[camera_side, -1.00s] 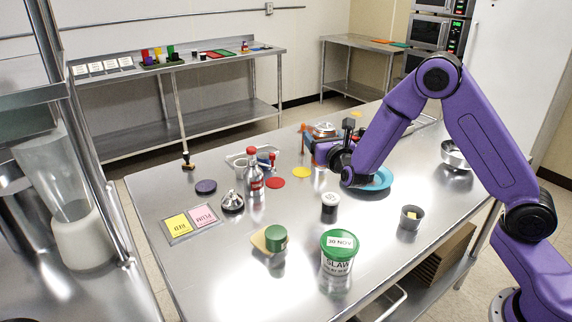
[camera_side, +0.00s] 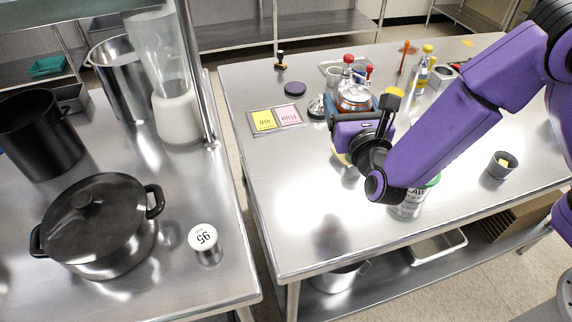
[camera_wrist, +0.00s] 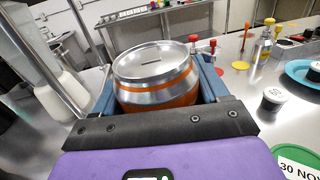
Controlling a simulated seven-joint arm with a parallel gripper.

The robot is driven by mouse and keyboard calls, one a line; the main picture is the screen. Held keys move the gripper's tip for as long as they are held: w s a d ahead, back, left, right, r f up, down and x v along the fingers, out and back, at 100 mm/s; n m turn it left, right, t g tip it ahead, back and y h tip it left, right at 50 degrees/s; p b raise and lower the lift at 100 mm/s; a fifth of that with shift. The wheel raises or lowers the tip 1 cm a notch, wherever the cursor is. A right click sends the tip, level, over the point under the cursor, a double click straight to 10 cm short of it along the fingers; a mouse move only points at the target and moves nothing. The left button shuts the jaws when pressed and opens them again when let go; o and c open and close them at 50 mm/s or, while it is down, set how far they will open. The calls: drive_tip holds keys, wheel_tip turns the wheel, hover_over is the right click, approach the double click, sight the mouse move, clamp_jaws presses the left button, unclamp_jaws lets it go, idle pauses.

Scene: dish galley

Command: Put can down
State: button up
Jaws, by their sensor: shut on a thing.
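The can (camera_side: 353,97), silver with an orange band and a flat slotted lid, is between the blue jaws of my gripper (camera_side: 355,106). In the wrist view, the can (camera_wrist: 155,62) sits upright between the two fingers of my gripper (camera_wrist: 158,88), which are shut on its sides. Its lower part is hidden by the gripper. It appears to be held above the steel table (camera_side: 300,215), but its underside does not show.
Yellow and pink cards (camera_side: 276,118) and a dark purple disc (camera_side: 295,88) lie left of the gripper. The green-lidded slaw tub (camera_side: 408,208) is partly behind my arm. A small cup (camera_side: 502,165) stands right. The table's front left is clear.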

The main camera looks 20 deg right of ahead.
drive_tip(key=shift+s+a, duration=1.05)
drive_tip(key=shift+a+f, duration=0.15)
drive_tip(key=shift+a, duration=0.15)
drive_tip(key=shift+w+a+f, duration=1.2)
drive_tip(key=shift+w+f, duration=0.7)
drive_tip(key=shift+f, duration=0.2)
drive_tip(key=shift+w+a+f, duration=1.25)
drive_tip(key=shift+w+f, duration=0.65)
drive_tip(key=shift+f, duration=0.2)
drive_tip(key=shift+w+a+f, duration=1.2)
drive_tip(key=shift+w+f, duration=0.7)
drive_tip(key=shift+f, duration=0.2)
drive_tip(key=shift+f, duration=0.15)
drive_tip(key=o, duration=1.3)
drive_tip(key=shift+o, duration=0.2)
